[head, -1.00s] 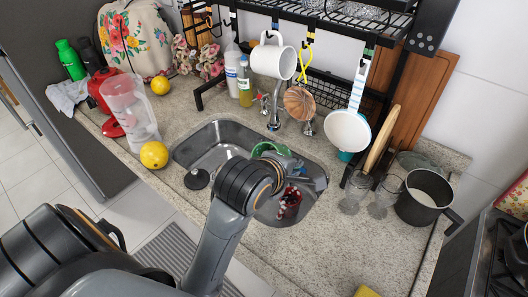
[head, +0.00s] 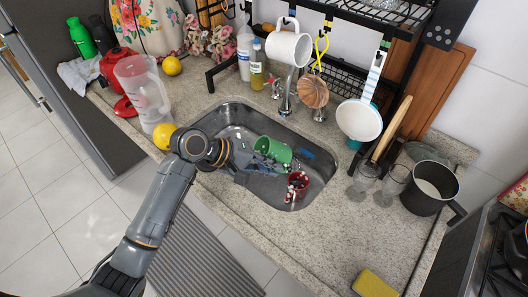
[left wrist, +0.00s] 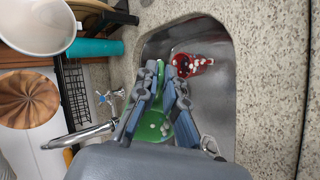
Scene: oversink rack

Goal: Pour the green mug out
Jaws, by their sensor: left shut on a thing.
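The green mug (head: 273,149) is over the sink basin, tilted well over onto its side in the head view. My left gripper (head: 258,162) comes in from the left and is shut on it. In the left wrist view, the green mug (left wrist: 156,126) shows between the two fingers (left wrist: 158,100), which hide part of it; small pale spots show on the green. I cannot tell whether anything is left inside the mug or whether it touches the basin. My right gripper is not in view.
A red container with white pieces (head: 299,181) is in the right part of the sink (head: 318,178). The tap (head: 287,97) rises behind. A white mug (head: 289,47) hangs above it. A yellow fruit (head: 163,136) and clear pitcher (head: 143,92) stand left of the sink.

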